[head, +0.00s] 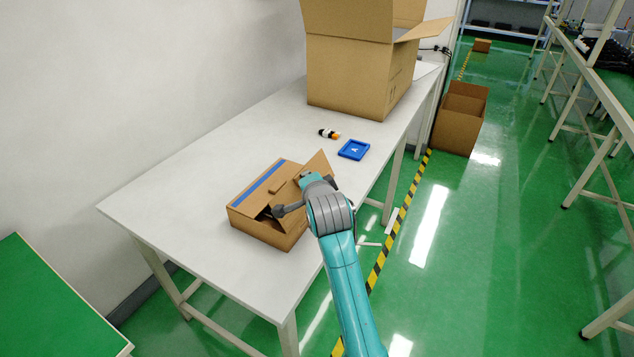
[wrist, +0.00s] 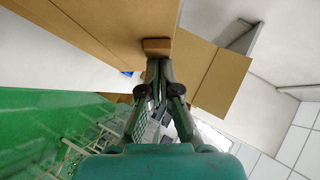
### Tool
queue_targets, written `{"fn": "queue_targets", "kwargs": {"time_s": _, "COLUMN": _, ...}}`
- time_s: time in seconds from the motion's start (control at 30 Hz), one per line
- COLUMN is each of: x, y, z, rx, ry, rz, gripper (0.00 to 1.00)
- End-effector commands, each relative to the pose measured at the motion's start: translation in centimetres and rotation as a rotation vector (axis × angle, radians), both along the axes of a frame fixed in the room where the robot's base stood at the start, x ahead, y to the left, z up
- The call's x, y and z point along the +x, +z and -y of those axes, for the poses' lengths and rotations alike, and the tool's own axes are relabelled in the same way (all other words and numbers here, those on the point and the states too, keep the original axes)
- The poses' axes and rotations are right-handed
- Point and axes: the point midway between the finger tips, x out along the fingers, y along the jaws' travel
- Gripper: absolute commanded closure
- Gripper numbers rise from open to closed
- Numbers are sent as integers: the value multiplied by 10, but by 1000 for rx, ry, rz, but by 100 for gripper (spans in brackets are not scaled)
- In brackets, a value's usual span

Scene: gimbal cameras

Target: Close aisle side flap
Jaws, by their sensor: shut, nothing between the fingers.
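A small cardboard box (head: 262,231) with a blue stripe sits on the white table (head: 180,190). One flap (head: 319,164) stands up at its far right corner. A dark gap shows at the box's near side, beside my gripper. My gripper (head: 311,181) is over the box's right, aisle side; its fingertips are hard to make out there. In the wrist view my gripper (wrist: 154,70) is shut and empty, its tips close to a small brown block (wrist: 156,46) and cardboard panels (wrist: 120,22). I cannot tell whether they touch. My wrist hides part of the box's right side.
A blue tray (head: 353,150) and a small black, white and orange item (head: 329,134) lie behind the box. A large open carton (head: 350,75) stands at the table's far end. Another carton (head: 460,120) is on the green floor. The table's left part is clear.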

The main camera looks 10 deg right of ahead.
Motion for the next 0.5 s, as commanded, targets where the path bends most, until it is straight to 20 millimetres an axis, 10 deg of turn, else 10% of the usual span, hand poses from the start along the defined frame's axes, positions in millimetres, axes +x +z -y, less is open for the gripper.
{"fn": "queue_targets", "kwargs": {"time_s": 0.5, "x": 27, "y": -13, "z": -38, "rx": -400, "ry": 2, "rz": -291, "gripper": 100}}
